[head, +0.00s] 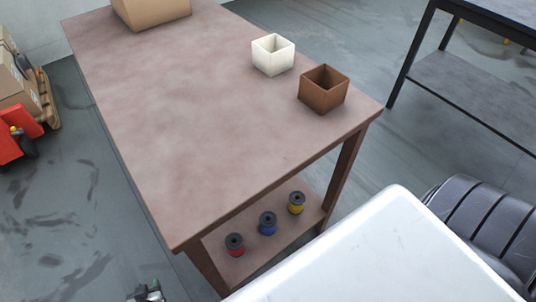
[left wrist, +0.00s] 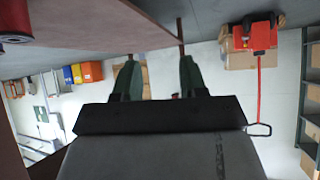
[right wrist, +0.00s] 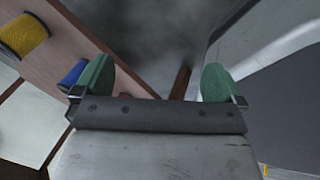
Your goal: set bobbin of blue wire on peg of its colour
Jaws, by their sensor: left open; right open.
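The bobbin of blue wire (head: 267,224) stands on the table's lower shelf, between a red bobbin (head: 235,244) and a yellow bobbin (head: 296,203). In the right wrist view the blue bobbin (right wrist: 73,74) is just left of my right gripper (right wrist: 158,82), which is open and empty, apart from it. The yellow bobbin (right wrist: 22,36) is further up left there. My left gripper (head: 150,292) is at the bottom edge of the head view; the left wrist view shows its fingers (left wrist: 158,78) open and empty. I see no peg in any view.
The brown table top (head: 200,110) is mostly bare and overhangs the lower shelf (head: 268,248). It carries a white box (head: 272,56), a brown box (head: 323,90) and a carton (head: 150,12). A dark table (head: 470,95) stands at the right. A red pallet truck with cartons (head: 15,135) is at the left.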

